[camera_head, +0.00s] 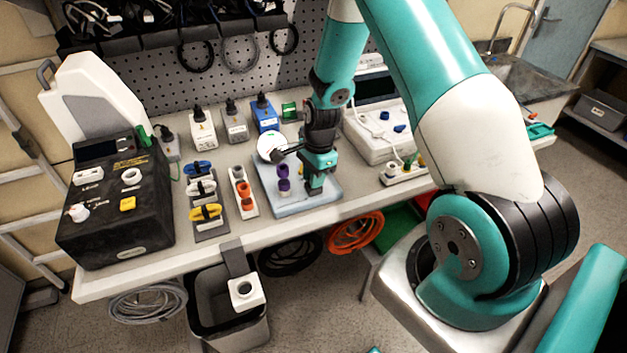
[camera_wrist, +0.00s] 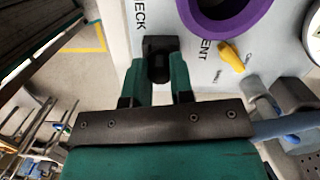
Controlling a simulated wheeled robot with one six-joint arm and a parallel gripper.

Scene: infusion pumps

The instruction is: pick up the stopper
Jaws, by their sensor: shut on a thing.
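My gripper (camera_wrist: 158,77) is shut on a small black piece, which I take to be the stopper (camera_wrist: 159,47). The piece sits between the two green fingertips, against or just over a pale panel with printed letters. I cannot tell whether it touches the panel. In the head view my gripper (camera_head: 314,188) points down at the right part of a pale blue-grey board (camera_head: 265,196) on the bench. The stopper is too small and hidden to make out there.
A purple ring (camera_wrist: 222,18) and a yellow lever (camera_wrist: 231,57) are close right of the fingers. Purple parts (camera_head: 283,178) stand left of my gripper. A black device (camera_head: 115,205) stands at the bench's left. A grey bin (camera_head: 225,310) is below the front edge.

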